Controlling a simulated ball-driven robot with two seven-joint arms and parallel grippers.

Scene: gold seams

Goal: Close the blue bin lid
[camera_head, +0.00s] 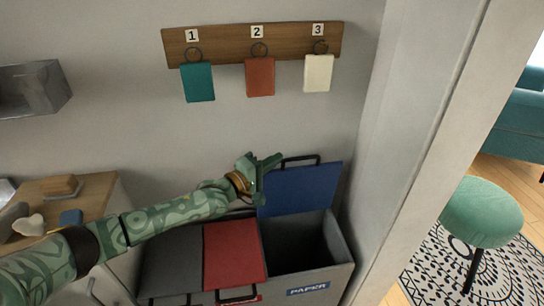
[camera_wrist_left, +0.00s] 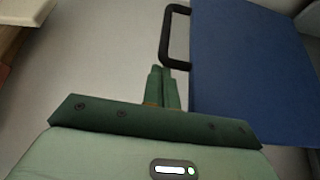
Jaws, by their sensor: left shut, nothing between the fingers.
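The blue lid (camera_head: 300,190) stands raised and open at the back of the grey bin (camera_head: 308,280) marked PAPER. Its black handle (camera_head: 301,160) is on the lid's top edge. The open bin is dark inside. In the left wrist view, the blue lid (camera_wrist_left: 262,75) fills the right side and its handle (camera_wrist_left: 170,35) is just beyond the fingertips. My left gripper (camera_head: 272,160) is shut and empty, beside the lid's upper left corner, close to the handle. Whether the fingertips touch the handle, I cannot tell. My right gripper is not in view.
A red lid (camera_head: 235,252) and a dark grey lid (camera_head: 172,262) lie closed to the left. A wooden rack (camera_head: 225,42) with tags hangs on the wall above. A wooden counter (camera_head: 95,195) is at left. A wall edge stands close on the right, with a green stool (camera_head: 482,212) beyond.

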